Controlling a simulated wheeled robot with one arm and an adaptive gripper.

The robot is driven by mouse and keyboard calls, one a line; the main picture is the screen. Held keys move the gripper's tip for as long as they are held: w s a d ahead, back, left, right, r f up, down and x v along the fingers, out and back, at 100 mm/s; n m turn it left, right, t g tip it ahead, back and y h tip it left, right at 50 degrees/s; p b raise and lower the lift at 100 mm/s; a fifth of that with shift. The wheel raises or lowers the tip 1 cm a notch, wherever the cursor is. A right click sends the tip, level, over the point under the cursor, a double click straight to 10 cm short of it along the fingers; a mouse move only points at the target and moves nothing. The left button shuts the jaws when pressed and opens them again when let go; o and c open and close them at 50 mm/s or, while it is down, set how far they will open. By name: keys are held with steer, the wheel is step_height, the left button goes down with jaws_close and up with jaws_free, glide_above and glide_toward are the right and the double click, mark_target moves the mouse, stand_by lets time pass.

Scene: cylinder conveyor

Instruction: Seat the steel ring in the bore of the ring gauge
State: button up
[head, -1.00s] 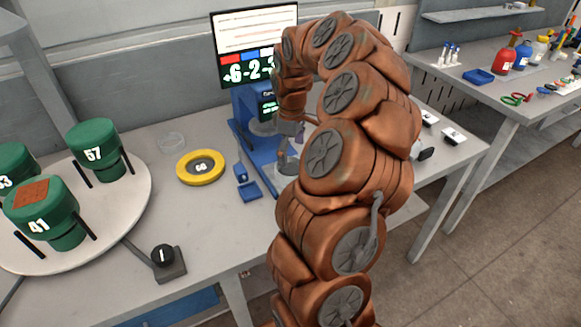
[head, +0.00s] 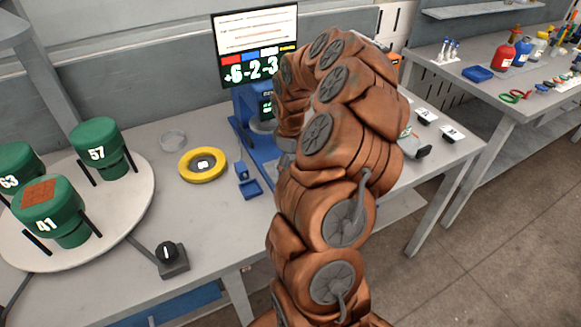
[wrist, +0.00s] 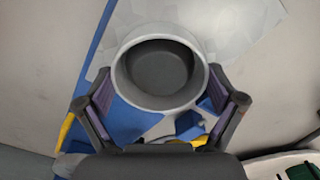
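The steel ring (wrist: 160,104) is a light grey round piece with a dark inside, in the middle of the wrist view. My gripper (wrist: 160,76) has one fingertip against each side of it. The fingers stand wide apart at the ring's full width. In the head view my arm hides the gripper and this ring beside the blue stand. The ring gauge (head: 188,175) is a thick yellow ring with a dark numbered centre, lying flat on the table left of the stand.
The blue stand (head: 243,120) has a screen (head: 256,45) behind it. Small blue blocks (head: 249,189) lie by its base. A pale round piece (head: 172,139) is behind the gauge. A white turntable (head: 135,200) with green numbered cylinders and a black knob (head: 168,253) are left.

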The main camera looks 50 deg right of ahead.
steer(key=c, duration=0.8)
steer(key=shift+r, duration=0.15)
